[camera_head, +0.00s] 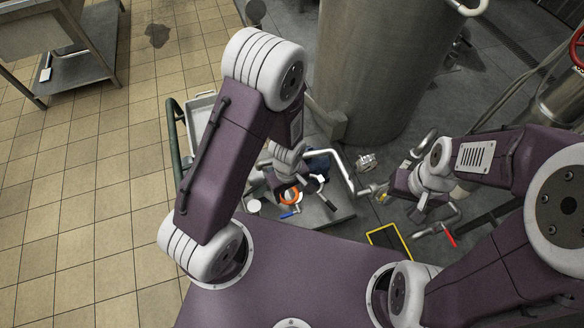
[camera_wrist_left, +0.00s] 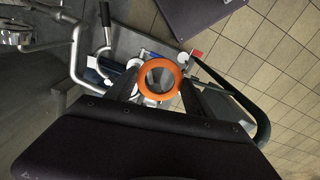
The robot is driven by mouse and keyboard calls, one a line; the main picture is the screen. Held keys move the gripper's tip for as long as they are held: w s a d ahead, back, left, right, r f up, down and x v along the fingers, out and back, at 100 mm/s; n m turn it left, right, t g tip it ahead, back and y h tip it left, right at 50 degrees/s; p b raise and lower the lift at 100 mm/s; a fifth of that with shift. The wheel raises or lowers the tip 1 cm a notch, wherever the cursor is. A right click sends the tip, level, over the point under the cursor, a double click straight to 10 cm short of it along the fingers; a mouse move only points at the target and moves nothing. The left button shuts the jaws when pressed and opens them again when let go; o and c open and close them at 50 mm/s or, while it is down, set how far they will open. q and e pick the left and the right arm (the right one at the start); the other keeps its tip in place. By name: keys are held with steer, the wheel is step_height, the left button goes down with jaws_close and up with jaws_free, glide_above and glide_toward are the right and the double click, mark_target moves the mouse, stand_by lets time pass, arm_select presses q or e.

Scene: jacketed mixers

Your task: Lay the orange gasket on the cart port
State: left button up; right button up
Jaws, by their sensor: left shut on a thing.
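The orange gasket is a ring (camera_head: 281,197). My left gripper (camera_head: 289,190) is shut on it above the cart (camera_head: 340,208). In the left wrist view the gasket (camera_wrist_left: 144,79) sits at the tips of my left gripper (camera_wrist_left: 161,90), its hole facing the camera. Small white and blue items show beneath and beside it. A bent steel pipe (camera_head: 337,157) rises over the cart, and it also shows in the left wrist view (camera_wrist_left: 76,50). I cannot clearly tell which opening is the cart port. My right gripper (camera_head: 420,200) is at the right, its jaws too small to read.
A large steel vessel (camera_head: 375,70) stands behind the cart. The cart's green rail (camera_head: 173,140) is at its left. A white round item (camera_head: 254,206) and a blue-handled tool (camera_head: 289,214) lie on the cart. A yellow-framed panel (camera_head: 388,238) and red handle (camera_head: 450,238) are at right.

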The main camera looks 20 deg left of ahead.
arm_select(q)
steer(key=shift+s+d, duration=0.1)
steer(key=shift+s, duration=0.05)
steer(key=shift+w+f, duration=0.2)
steer(key=shift+w, duration=0.05)
steer(key=w+f, duration=0.2)
steer(key=w, duration=0.1)
steer(key=w+a+f, duration=0.1)
steer(key=w+f, duration=0.1)
steer(key=w, duration=0.2)
steer(key=w+f, duration=0.3)
steer(key=w, duration=0.1)
steer(key=shift+w+a, duration=0.15)
steer(key=shift+w, duration=0.1)
steer(key=shift+f, duration=2.1)
steer(key=o, duration=1.3)
step_height(320, 180, up, 12)
steer(key=r, duration=0.1)
steer(key=s+a+r+m, duration=0.2)
steer(key=s+r+m, duration=0.1)
steer(key=s+r, duration=0.1)
steer(key=s+a+r+m, duration=0.2)
steer(key=s+r, duration=0.2)
steer(key=r, duration=0.1)
steer(key=s+a+r+m+t, duration=0.1)
steer(key=s+a+r+m, duration=0.1)
steer(key=s+r+m, duration=0.1)
steer(key=shift+s+r+m, duration=0.3)
steer(key=shift+s+r, duration=0.45)
steer(key=shift+s, duration=0.3)
